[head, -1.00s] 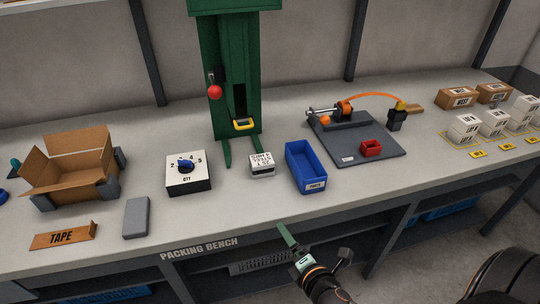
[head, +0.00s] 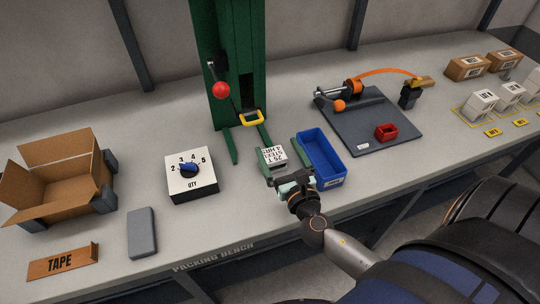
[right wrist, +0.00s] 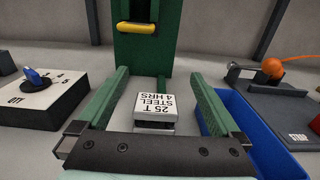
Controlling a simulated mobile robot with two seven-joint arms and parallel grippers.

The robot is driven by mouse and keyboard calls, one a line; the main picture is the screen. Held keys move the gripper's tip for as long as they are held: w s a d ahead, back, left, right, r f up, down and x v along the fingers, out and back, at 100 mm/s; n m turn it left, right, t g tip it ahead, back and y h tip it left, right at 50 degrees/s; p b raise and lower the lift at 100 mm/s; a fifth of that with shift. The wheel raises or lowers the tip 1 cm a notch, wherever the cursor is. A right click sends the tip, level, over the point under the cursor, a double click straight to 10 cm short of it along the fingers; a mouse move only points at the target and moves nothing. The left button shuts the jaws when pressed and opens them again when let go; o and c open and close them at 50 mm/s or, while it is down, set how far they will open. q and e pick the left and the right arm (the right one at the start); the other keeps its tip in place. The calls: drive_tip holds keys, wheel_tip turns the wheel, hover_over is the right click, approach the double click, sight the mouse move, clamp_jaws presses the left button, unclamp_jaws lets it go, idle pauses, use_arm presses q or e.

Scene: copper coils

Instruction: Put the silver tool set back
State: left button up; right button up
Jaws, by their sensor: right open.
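The silver tool set (head: 273,156), a small block with a white top label reading "25 T STEEL 4 HRS", sits on the bench in front of the green press (head: 232,75). It also shows in the right wrist view (right wrist: 155,107). My right gripper (head: 281,148) is open, with one green finger on each side of the block. In the right wrist view my fingers (right wrist: 160,76) reach forward past the block, with gaps between them and its sides. My left gripper is out of view.
A blue bin (head: 322,160) stands close beside my right finger. A white dial box (head: 191,174) is to the left, with a grey block (head: 142,232) and an open carton (head: 60,180) beyond. A dark plate (head: 370,120) with a red cup (head: 386,131) is at right.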

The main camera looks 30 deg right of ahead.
sight(269, 148)
wheel_tip(269, 148, down, 6)
drive_tip(key=b, duration=0.2)
drive_tip(key=shift+s+f+b, duration=0.1)
drive_tip(key=shift+f+b, duration=0.05)
drive_tip(key=shift+b, duration=0.15)
drive_tip(key=shift+p+x, duration=0.4)
drive_tip(key=shift+x, duration=0.75)
drive_tip(key=x, duration=0.5)
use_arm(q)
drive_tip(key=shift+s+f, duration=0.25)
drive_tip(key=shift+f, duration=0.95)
use_arm(e)
clamp_jaws()
